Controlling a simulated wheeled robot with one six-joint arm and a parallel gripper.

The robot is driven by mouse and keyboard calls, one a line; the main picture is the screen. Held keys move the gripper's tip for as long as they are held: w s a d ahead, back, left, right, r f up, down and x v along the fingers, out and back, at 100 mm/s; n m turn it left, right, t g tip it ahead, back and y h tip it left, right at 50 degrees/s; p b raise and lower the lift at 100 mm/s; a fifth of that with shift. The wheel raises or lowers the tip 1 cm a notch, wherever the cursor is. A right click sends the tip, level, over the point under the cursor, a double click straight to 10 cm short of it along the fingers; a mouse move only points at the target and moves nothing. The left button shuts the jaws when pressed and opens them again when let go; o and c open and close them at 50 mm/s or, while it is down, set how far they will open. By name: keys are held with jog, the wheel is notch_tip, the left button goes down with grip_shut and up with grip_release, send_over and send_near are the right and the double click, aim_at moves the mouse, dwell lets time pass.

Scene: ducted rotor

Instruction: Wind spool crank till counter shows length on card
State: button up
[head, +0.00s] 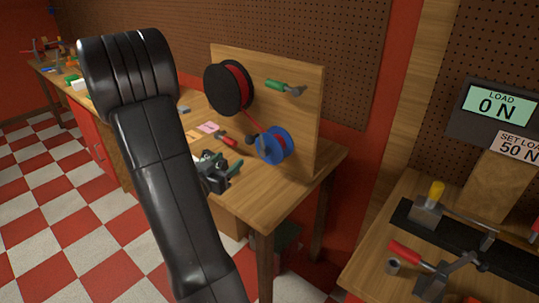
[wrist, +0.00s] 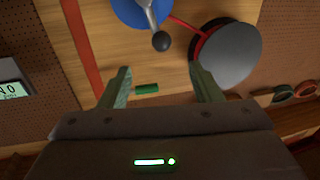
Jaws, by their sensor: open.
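A blue spool (head: 274,146) with red line is mounted low on an upright wooden board (head: 300,105). The wrist view shows part of the spool (wrist: 128,10) and a metal crank ending in a black knob (wrist: 161,41). A black reel (head: 228,88) with red line is at the board's left; it also shows in the wrist view (wrist: 230,55). My gripper (wrist: 160,72) is open and empty, its fingertips apart from the knob. In the head view my gripper (head: 230,170) is in front of the board, left of the spool. I cannot make out a counter or readable length card.
A green-handled tool (head: 280,86) is on the board's upper part. Pink cards (head: 208,127) and a red-handled tool (head: 230,141) lie on the bench. At right, another bench carries clamps (head: 425,270) and a load display (head: 497,103). Checkered floor (head: 60,200) is open at left.

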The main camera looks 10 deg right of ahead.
jog(key=shift+s+a, duration=0.2)
jog(key=shift+s, duration=0.05)
jog(key=shift+w+a+v, duration=0.15)
jog(key=shift+a+v, duration=0.05)
jog(key=shift+v, duration=1)
jog(key=shift+w+a+v, duration=0.15)
jog(key=shift+v, duration=1.05)
jog(key=shift+a, duration=0.15)
jog(key=b+v, duration=0.2)
jog(key=v, duration=1.1)
jog(key=shift+s+a, duration=0.15)
jog(key=shift+s, duration=0.2)
jog(key=p+x, duration=0.2)
jog(key=x, duration=1.2)
